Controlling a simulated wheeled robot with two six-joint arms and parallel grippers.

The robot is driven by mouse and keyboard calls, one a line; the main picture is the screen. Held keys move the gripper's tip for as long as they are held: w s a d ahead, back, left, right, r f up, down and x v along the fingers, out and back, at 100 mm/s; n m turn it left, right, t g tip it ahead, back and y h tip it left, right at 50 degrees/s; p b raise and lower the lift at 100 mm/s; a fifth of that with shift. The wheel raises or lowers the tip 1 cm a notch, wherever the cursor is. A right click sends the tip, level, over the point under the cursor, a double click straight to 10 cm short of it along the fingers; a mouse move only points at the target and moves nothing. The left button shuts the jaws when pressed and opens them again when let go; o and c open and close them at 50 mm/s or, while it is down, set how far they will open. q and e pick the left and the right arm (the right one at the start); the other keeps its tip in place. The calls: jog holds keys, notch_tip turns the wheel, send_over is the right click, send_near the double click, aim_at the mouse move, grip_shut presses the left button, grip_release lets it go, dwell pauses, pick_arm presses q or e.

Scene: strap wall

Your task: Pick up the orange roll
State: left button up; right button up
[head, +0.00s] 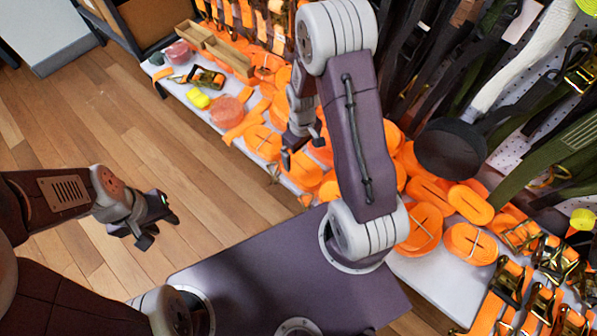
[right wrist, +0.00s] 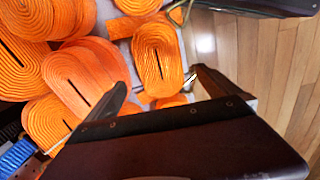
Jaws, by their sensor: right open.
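Several orange rolls of strap lie crowded on a white shelf, and I cannot tell which one the task names. In the right wrist view one orange roll (right wrist: 160,55) with a dark slot lies ahead between my fingertips. Another orange roll (right wrist: 85,75) lies beside it to the left. My right gripper (right wrist: 158,82) is open and empty. In the head view the right gripper (head: 302,149) hangs over the rolls, and my arm hides part of them. My left gripper (head: 158,230) looks open and empty above the wooden floor, away from the shelf.
A black roll (head: 450,148) lies among the orange ones. Ratchet buckles (head: 545,265) crowd the right end of the shelf. Straps (head: 500,75) hang on the wall behind. A wooden box (head: 215,48) stands at the far left end. The wooden floor (head: 80,110) is clear.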

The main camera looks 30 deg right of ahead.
aim_at(301, 167)
jog(key=shift+f, duration=0.6)
notch_tip(301, 167, down, 4)
jog(key=b, duration=0.3)
notch_tip(301, 167, down, 5)
jog(key=b, duration=0.4)
jog(key=shift+w+f+b, duration=0.1)
jog(key=shift+b, duration=0.2)
jog(key=shift+r, duration=0.2)
pick_arm(q)
notch_tip(301, 167, down, 8)
pick_arm(e)
jog(key=c, duration=1.9)
